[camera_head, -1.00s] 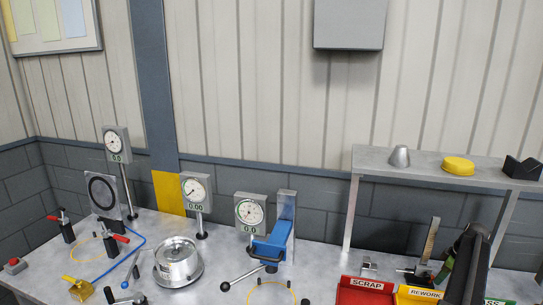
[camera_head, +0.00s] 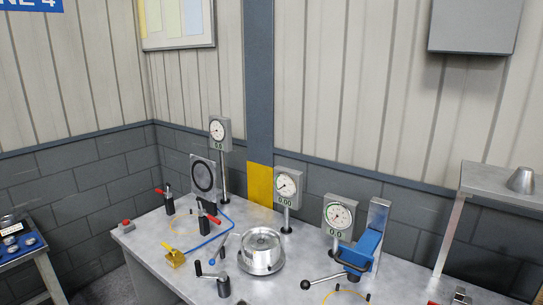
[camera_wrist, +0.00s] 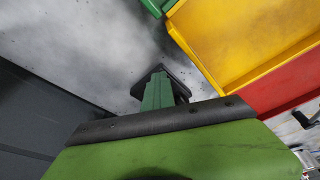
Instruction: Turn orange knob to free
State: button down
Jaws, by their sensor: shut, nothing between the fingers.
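I cannot make out an orange knob in either view. A yellow block with a small yellow lever (camera_head: 175,257) stands at the left front of the bench in the head view. A round metal fixture (camera_head: 261,250) sits to its right, with black-knobbed handles near it. My gripper (camera_wrist: 160,80) shows in the wrist view as green and dark fingers over a blurred grey surface. It is shut and empty, and touches none of the bench devices that I can see. It is out of the head view.
Dial gauges on posts (camera_head: 288,186) and a blue clamp device (camera_head: 360,251) stand along the bench (camera_head: 190,285). A red button box (camera_head: 126,225) is at its left end. Yellow (camera_wrist: 235,35) and red (camera_wrist: 285,85) bins lie close to my gripper at the right.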

jog(key=shift+w+d, duration=0.1)
jog(key=shift+d, duration=0.15)
jog(key=shift+w+d, duration=0.1)
jog(key=shift+d, duration=0.15)
jog(key=shift+w+d, duration=0.25)
jog(key=shift+d, duration=0.1)
jog(key=shift+w, duration=0.1)
jog(key=shift+d, duration=0.1)
jog(key=shift+s+d, duration=0.25)
notch_tip(320, 180, up, 6)
jog(key=p, duration=0.6)
jog(key=shift+s, duration=0.1)
